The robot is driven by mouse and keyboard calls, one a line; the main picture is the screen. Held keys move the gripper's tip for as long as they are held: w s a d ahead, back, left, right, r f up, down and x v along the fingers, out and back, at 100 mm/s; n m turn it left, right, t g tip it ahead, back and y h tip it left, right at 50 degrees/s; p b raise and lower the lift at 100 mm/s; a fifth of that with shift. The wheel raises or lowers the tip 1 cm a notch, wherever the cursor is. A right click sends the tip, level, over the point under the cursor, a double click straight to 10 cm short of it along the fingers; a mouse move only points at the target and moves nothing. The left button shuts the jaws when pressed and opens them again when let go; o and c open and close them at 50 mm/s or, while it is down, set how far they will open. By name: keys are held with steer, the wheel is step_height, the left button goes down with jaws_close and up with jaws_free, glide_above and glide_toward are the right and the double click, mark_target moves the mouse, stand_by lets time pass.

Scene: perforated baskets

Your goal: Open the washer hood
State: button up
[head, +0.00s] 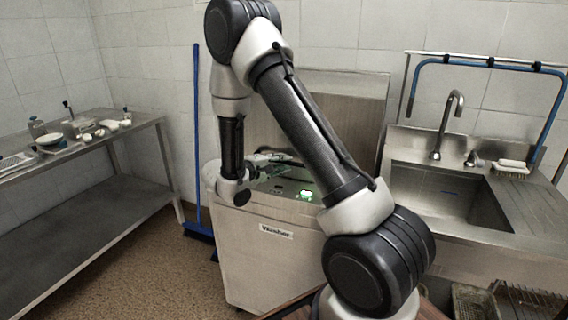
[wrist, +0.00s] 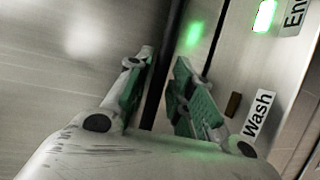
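The washer (head: 262,262) is a pale boxy machine with a "Washer" label on its front, in the middle of the head view. An upright steel panel (head: 362,105) rises behind its top; I cannot tell whether this is the raised hood or a fixed back. My gripper (head: 285,160) is low over the washer's top, partly behind my arm. In the wrist view my gripper (wrist: 165,80) has its green-padded fingers apart. A dark gap (wrist: 168,60) shows between them, beside the panel (wrist: 222,75) marked "Wash". I cannot tell whether either finger touches anything.
A steel sink (head: 450,190) with a faucet and blue rail stands at the right. A steel table (head: 75,150) with small dishes and bottles is at the left. A blue broom (head: 197,150) stands between table and washer. Floor is clear at the front left.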

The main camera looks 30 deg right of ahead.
steer(key=shift+x, duration=0.85)
jaws_close()
